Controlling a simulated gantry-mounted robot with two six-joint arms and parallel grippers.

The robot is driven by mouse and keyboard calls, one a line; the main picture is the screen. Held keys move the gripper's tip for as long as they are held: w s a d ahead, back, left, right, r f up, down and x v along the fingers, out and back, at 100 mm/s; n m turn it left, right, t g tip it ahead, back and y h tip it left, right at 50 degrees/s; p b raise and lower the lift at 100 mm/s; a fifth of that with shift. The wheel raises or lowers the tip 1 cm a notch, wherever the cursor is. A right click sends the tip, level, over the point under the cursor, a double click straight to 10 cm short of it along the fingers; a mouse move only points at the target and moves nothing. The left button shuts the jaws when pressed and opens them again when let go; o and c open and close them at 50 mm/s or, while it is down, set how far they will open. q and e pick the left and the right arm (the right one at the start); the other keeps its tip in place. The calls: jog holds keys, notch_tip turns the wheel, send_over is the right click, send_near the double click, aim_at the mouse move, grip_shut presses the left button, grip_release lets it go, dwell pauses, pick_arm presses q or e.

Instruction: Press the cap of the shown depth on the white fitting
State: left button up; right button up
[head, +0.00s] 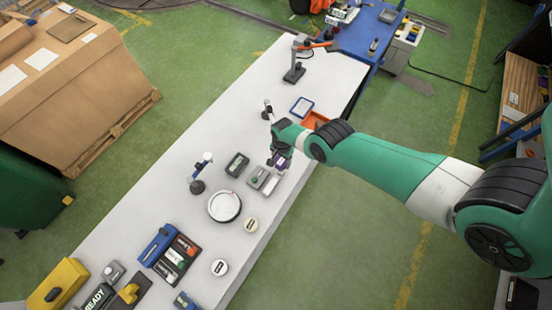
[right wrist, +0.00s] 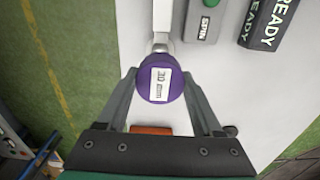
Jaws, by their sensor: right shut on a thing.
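A purple cap (right wrist: 160,85) labelled "30 mm" sits between the fingers of my right gripper (right wrist: 160,100), which is shut on it. In the head view, my right gripper (head: 279,159) is over the right side of the white table, with the purple cap (head: 279,163) under it. In the right wrist view, a pale bar-like part (right wrist: 162,22) runs up to the cap's far edge. I cannot tell whether it is the white fitting, or whether the cap touches it. My left gripper is not in view.
A grey box with a green button (head: 257,178) and a dark box (head: 237,164) stand left of the gripper. Nearer are a round white turntable (head: 224,206), two round labelled pieces (head: 250,224) and a blue rack (head: 157,244). An orange bin (head: 316,119) lies beyond.

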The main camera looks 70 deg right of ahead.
jog(key=shift+f, duration=0.1)
jog(key=shift+f+b, duration=1.8)
jog(key=shift+b, duration=0.1)
jog(key=shift+f+b, duration=2.1)
dwell(2.4)
dwell(0.4)
jog(key=o, duration=1.3)
jog(key=shift+o, duration=0.2)
jog(key=shift+r, duration=0.1)
notch_tip(320, 180, up, 12)
jog(key=p, duration=1.1)
jog(key=shift+p, duration=0.35)
jog(key=shift+f, duration=0.25)
